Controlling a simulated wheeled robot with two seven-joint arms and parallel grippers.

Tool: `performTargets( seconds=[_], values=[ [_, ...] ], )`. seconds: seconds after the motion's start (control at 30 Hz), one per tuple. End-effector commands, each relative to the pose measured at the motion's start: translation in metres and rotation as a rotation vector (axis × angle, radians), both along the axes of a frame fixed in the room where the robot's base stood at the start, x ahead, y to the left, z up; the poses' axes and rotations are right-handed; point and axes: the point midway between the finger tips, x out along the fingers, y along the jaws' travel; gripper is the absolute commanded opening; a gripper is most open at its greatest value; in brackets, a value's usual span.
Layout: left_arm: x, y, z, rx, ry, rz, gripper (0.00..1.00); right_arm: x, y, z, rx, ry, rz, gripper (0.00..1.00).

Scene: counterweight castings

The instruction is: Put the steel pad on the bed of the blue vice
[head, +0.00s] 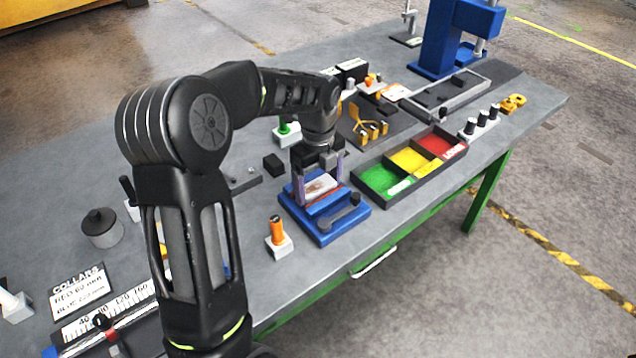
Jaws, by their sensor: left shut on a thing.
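The gripper is shut on the pad. The pad is over the vice's bed, behind the blue front jaw. I cannot tell whether it touches the bed. My right gripper is not in view.
A tray with green, yellow and red compartments (437,142) stands right of the vice. An orange-handled item on a white block (278,236) stands to its left. A small black block (274,165) lies behind left. A tall blue press (446,42) stands at the far end.

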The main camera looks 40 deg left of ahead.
Motion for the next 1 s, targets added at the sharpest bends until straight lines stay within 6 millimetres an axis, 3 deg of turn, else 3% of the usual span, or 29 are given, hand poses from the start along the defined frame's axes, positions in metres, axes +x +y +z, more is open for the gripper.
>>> performTargets(
  seconds=[0.3,0.33,0.53,0.8,1.0],
  values=[
    [0.000,0.000,-0.003,0.000,-0.002,0.000,0.09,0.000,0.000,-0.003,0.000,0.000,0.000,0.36],
    [0.000,0.000,-0.003,0.000,0.000,0.001,0.84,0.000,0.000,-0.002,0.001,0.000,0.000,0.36],
    [0.000,0.000,-0.003,0.000,0.000,0.001,1.00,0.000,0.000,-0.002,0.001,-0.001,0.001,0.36],
    [0.000,0.000,-0.001,0.000,0.000,0.000,1.00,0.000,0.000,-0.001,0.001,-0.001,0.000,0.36],
    [0.001,0.000,0.014,0.000,-0.002,0.001,1.00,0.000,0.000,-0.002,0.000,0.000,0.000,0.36]
  ],
)
